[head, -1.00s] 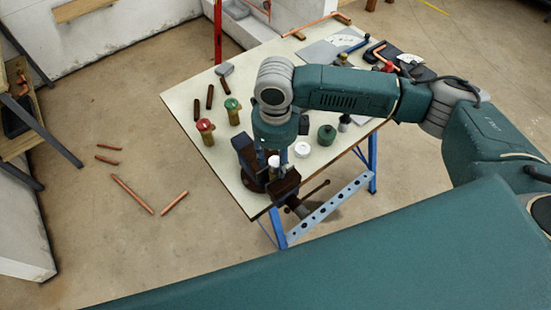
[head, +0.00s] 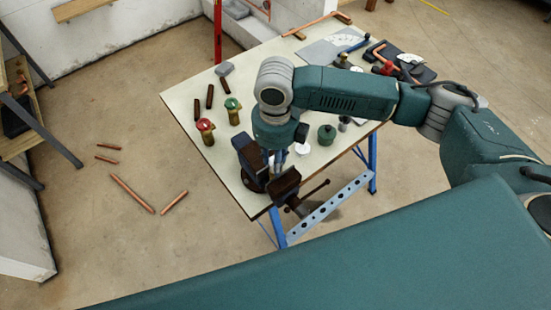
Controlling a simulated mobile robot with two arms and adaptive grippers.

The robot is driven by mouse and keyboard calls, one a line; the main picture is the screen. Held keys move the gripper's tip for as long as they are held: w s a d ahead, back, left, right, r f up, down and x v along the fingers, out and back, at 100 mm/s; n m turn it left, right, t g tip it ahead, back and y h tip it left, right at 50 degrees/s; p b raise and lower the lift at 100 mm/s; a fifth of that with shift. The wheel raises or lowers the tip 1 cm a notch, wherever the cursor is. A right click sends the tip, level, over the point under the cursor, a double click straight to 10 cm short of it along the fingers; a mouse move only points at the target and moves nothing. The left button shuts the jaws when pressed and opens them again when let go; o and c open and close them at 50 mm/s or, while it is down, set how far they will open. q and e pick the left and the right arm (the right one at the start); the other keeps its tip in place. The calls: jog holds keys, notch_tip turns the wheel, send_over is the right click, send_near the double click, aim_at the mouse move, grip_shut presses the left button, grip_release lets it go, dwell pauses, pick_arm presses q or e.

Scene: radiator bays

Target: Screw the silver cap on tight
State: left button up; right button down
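The dark bench vise (head: 284,181) stands at the front corner of the workbench. My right arm comes in from the right, and its wrist hangs over the vise. My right gripper (head: 277,160) points down between the vise jaws. Its fingers are small and partly hidden, so I cannot tell whether they are open or closed. A small pale piece shows at the fingertips, too small to identify surely as the silver cap. Whatever the vise holds is mostly hidden. My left gripper is not in view.
The workbench (head: 180,93) also bears a red-topped brass valve (head: 205,131), a green-topped one (head: 233,111), a dark green canister (head: 326,135), a small grey cylinder (head: 344,123) and a white round piece (head: 303,149). Copper pipes (head: 132,194) lie on the floor at left.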

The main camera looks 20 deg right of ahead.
jog(key=m, duration=0.4)
jog(key=shift+m, duration=0.4)
jog(key=m, duration=0.9)
jog(key=shift+f, duration=0.1)
jog(key=m, duration=1.2)
jog(key=shift+m, duration=0.4)
jog(key=c, duration=1.5)
grip_release()
jog(key=shift+c, duration=0.2)
